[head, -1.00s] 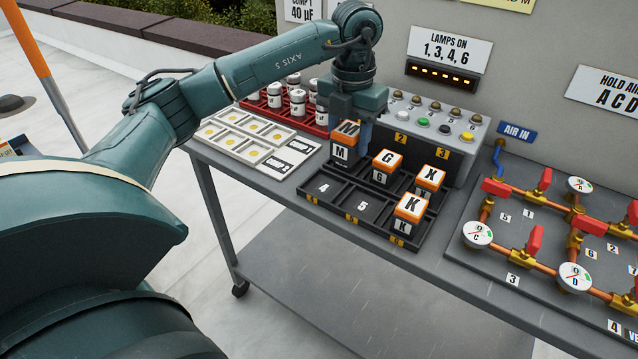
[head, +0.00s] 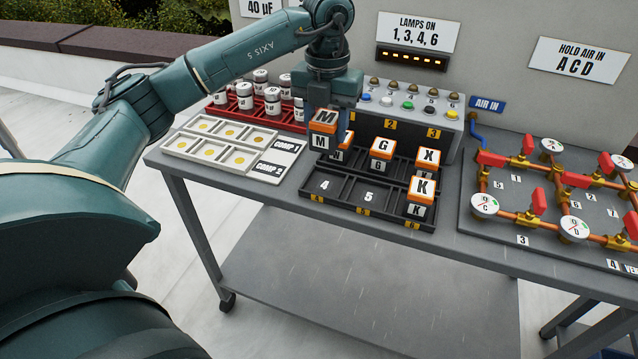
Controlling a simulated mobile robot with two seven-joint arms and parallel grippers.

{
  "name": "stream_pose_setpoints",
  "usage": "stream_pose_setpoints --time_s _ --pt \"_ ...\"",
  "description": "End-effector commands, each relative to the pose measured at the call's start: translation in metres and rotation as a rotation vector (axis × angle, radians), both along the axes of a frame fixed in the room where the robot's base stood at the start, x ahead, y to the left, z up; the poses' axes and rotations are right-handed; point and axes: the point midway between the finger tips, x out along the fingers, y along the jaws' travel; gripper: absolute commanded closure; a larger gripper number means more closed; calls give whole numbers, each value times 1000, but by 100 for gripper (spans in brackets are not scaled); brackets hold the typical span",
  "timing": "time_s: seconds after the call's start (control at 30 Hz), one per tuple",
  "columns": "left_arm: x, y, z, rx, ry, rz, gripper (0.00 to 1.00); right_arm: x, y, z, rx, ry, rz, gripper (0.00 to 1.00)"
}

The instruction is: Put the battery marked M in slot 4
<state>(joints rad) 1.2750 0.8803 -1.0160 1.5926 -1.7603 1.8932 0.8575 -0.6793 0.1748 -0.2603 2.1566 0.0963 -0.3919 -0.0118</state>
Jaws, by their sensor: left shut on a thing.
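My left gripper (head: 327,108) is shut on the battery marked M (head: 319,142), with an orange top and dark body. It holds the battery upright above the left part of the black battery tray (head: 385,222). Slot 4 (head: 324,187) at the tray's front left is empty, and so is slot 5 (head: 368,197). Another orange-topped battery (head: 338,157) stands behind the M battery, partly hidden. Battery G (head: 382,152) and battery X (head: 426,163) stand in the back row. Battery K (head: 421,195) stands at the front right. My right gripper is out of view.
Left of the tray lies a pale COMP board (head: 222,152) with round yellow spots. Behind it a red rack (head: 243,113) holds several white capacitors. A grey box (head: 440,124) with coloured buttons stands behind the tray. Copper pipes with red valves and gauges (head: 485,205) are at right.

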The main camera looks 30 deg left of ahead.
Motion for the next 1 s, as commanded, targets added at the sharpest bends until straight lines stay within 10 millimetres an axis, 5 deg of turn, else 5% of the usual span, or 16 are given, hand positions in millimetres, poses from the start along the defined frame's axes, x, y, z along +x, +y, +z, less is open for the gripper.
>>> stream_pose_setpoints --time_s 0.17,0.4,0.8,1.0 --pt "0 0 -6 -1 0 7 89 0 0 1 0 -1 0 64" --pt "-1 0 -49 0 2 8 89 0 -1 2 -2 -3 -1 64" --pt "0 0 -92 1 2 8 89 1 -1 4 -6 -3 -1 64" --pt "0 0 -99 -1 -2 8 89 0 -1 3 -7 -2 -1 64"
